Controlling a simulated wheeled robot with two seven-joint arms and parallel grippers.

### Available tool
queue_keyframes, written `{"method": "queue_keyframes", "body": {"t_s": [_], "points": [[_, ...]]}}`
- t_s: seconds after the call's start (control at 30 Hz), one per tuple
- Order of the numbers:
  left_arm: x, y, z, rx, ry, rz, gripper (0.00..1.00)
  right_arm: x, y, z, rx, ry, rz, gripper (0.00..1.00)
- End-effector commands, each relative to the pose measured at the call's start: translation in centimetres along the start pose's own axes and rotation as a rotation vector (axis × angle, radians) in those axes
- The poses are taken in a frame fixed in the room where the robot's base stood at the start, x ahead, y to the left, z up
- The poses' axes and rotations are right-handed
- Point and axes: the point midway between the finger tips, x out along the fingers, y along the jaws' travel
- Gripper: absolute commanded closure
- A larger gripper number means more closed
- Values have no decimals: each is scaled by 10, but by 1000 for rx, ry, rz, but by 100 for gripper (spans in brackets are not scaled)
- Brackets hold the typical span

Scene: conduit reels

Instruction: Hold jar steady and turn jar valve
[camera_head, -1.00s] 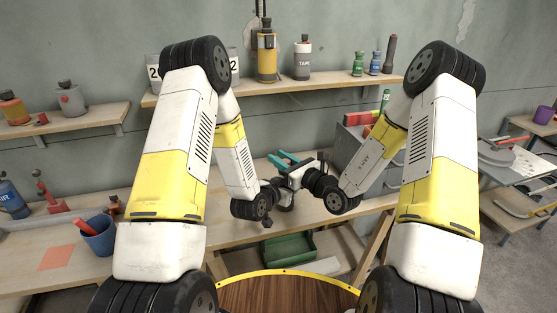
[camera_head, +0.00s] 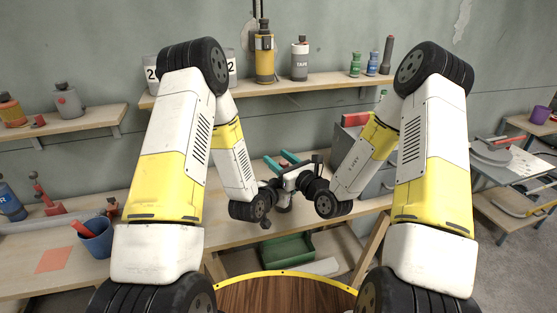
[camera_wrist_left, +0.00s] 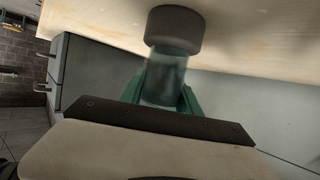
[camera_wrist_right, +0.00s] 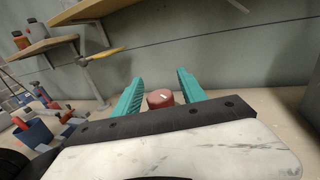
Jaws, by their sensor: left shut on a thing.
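In the left wrist view, a jar (camera_wrist_left: 166,78) with dull, see-through grey-green sides and a thick grey round end (camera_wrist_left: 174,28) stands between the teal fingers of my left gripper (camera_wrist_left: 164,95), which is shut on it. In the right wrist view, a round red knob (camera_wrist_right: 160,98) with a small white mark, apparently the jar valve, shows low between the spread teal fingers of my right gripper (camera_wrist_right: 160,88). Clear gaps show beside the knob. In the head view, my right gripper (camera_head: 283,161) is over the bench; the jar and my left fingers are hidden there.
The wooden bench (camera_head: 225,233) lies under both grippers. A blue cup (camera_head: 96,240) stands at left. A green bin (camera_head: 288,249) is below the bench. A wall shelf (camera_head: 320,85) holds bottles. A grey box (camera_head: 352,140) stands right of the grippers.

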Motion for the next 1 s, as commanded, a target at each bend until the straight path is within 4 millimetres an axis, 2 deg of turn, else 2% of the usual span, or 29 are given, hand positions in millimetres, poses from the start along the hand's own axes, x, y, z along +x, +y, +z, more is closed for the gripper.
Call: {"method": "queue_keyframes", "body": {"t_s": [0.27,0.7,1.0], "points": [[0,0,0,-1,-1,0,100,-5,0,-1,0,2,-1,51],[0,0,0,-1,-1,0,100,-68,-1,-1,1,2,-2,51],[0,0,0,-1,-1,-1,100,-75,0,0,0,0,0,51]]}}
